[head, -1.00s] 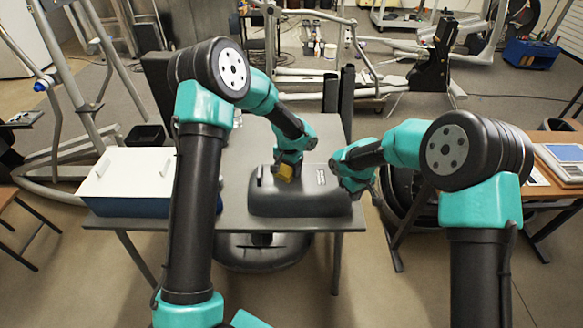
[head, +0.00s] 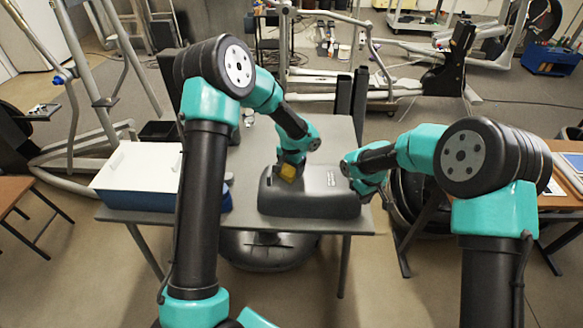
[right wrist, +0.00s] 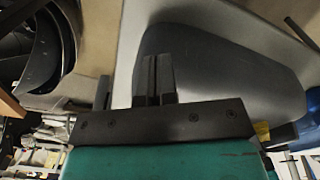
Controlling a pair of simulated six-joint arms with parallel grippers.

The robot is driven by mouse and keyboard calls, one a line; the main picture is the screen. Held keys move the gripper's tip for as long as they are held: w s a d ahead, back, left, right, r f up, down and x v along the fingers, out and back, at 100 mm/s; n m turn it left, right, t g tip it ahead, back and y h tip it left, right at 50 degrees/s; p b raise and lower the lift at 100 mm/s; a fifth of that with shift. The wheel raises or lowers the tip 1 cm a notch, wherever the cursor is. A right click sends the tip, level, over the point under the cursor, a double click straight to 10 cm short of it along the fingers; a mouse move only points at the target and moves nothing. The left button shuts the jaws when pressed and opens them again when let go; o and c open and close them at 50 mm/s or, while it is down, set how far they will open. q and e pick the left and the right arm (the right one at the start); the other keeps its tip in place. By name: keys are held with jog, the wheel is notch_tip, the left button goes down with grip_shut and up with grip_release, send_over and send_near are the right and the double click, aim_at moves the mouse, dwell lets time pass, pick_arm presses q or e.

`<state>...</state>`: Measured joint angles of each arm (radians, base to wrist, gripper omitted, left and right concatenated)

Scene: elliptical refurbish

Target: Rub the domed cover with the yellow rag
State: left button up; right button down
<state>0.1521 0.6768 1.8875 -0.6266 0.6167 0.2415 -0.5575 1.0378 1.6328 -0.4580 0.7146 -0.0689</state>
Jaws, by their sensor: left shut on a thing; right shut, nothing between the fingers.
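The domed cover (head: 318,200) is a dark grey shell lying on the grey table near its front edge. It also fills the upper middle of the right wrist view (right wrist: 210,62). My left gripper (head: 288,168) is shut on the yellow rag (head: 288,173), which sits at the cover's top left part; whether it touches the surface is hard to tell. A bit of yellow shows at the right edge of the right wrist view (right wrist: 262,130). My right gripper (head: 352,172) is shut and empty at the cover's right end; its closed fingers (right wrist: 155,75) show against the cover.
A blue bin with a white lid (head: 140,168) stands on the table's left part. Two dark posts (head: 351,100) rise at the table's back right. A black round part (head: 268,250) lies under the table. The table's middle behind the cover is bare.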

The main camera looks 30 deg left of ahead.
pick_arm(q)
jog(key=shift+w+d+r, duration=0.1)
jog(key=shift+w+d, duration=0.2)
jog(key=shift+d, duration=0.3)
jog(key=shift+w+d+f, duration=0.1)
jog(key=shift+w+d, duration=0.2)
jog(key=shift+d, duration=0.3)
jog(key=shift+w+d+r, duration=0.1)
jog(key=shift+w+d, duration=0.2)
jog(key=shift+d, duration=0.3)
jog(key=shift+r, duration=3)
pick_arm(e)
jog(key=shift+r, duration=3)
jog(key=shift+r, duration=0.1)
